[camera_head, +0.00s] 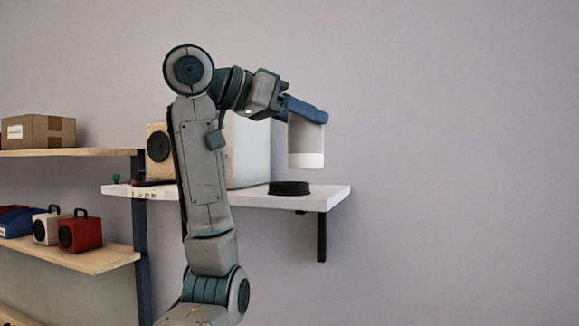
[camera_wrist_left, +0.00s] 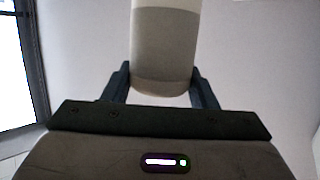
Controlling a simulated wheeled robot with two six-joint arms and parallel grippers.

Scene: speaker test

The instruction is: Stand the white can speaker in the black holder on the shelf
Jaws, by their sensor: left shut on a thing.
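The white can speaker (camera_head: 306,148) is upright in the air, with a greyish upper part and a white lower band. My left gripper (camera_head: 308,112) is shut on it near its top end. The can also shows in the left wrist view (camera_wrist_left: 163,45), between the two fingers (camera_wrist_left: 162,90). The black holder (camera_head: 290,188) is a low round ring on the right part of the white shelf (camera_head: 325,196). The can hangs above the holder and slightly to its right, with a gap between them. My right gripper is not in view.
A large white box-like thing (camera_head: 248,150) stands on the shelf left of the holder, partly behind my arm, beside a beige speaker (camera_head: 158,146). Wooden shelves at left hold a cardboard box (camera_head: 38,131), a red speaker (camera_head: 80,233) and a white one (camera_head: 47,228). Space right of the shelf is clear.

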